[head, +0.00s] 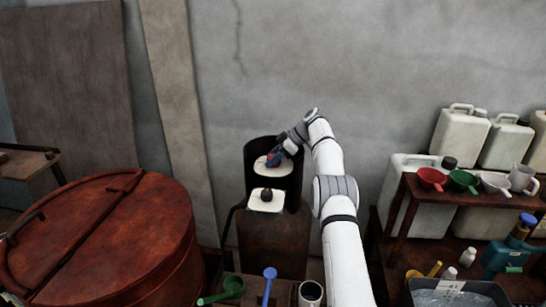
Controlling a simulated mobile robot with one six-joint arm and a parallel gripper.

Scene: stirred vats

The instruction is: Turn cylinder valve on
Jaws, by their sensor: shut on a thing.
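A dark cylinder (272,236) stands against the wall in the middle of the head view, with a black curved guard (258,150) at its top. Two pale plates show there, an upper one (262,170) inside the guard and a lower one (266,208) with a dark round knob (266,195). My gripper (273,160) is at the upper plate, shut on a small red and blue part that I take to be the cylinder valve (272,158). The fingers hide much of it, so its turn position cannot be told.
A large rust-red lidded vat (100,235) stands at left. A wooden shelf (470,195) with scoops and a mug is at right, white jerrycans (458,132) behind it. A green scoop (232,286), blue spoon (269,275) and cup (310,293) are at the front.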

